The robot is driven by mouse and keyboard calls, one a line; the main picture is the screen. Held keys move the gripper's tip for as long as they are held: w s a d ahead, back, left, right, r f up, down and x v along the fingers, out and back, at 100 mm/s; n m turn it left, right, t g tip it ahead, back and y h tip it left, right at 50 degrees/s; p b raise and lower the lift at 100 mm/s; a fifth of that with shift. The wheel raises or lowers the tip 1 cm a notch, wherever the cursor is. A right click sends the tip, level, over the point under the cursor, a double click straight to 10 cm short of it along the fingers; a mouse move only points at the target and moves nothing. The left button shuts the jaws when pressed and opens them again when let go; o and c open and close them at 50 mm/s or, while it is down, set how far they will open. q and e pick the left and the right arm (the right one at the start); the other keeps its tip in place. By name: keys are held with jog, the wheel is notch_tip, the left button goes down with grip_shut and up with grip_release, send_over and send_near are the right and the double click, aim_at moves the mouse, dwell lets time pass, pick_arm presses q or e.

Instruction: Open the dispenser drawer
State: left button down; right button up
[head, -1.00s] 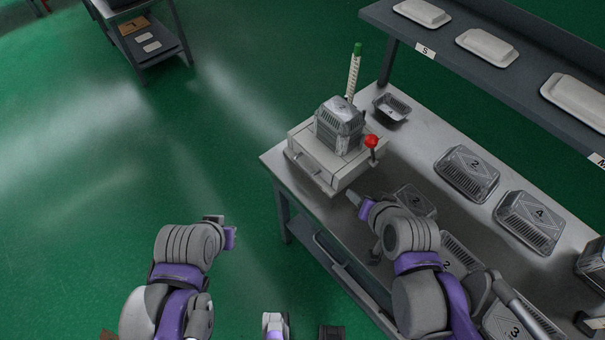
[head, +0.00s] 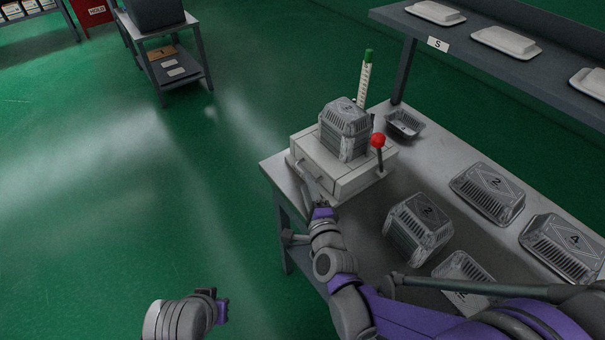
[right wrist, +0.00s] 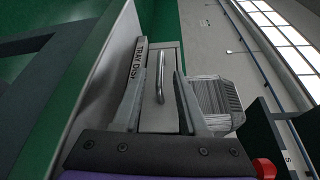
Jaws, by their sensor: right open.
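The dispenser (head: 350,182) is a light grey box on the bench, with a stack of foil trays (head: 345,128) on top. Its drawer front (right wrist: 168,55) shows in the right wrist view with a metal bar handle (right wrist: 160,78); the drawer looks shut. My right gripper (head: 314,192) is close in front of the drawer face. In the right wrist view its open fingers (right wrist: 160,98) frame the handle, which lies between them, not visibly gripped. My left gripper (head: 222,310) is low at the left, over the floor, away from the bench; its fingers are not clear.
A red-knobbed lever (head: 378,141) stands at the dispenser's right corner, and a green-topped stick (head: 365,78) behind it. Several foil trays lie on the bench, one near my right arm (head: 420,226). A shelf (head: 480,60) overhangs the bench's back.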

jog(key=x, duration=0.5)
jog(key=shift+w, duration=0.2)
grip_shut()
dwell(1.2)
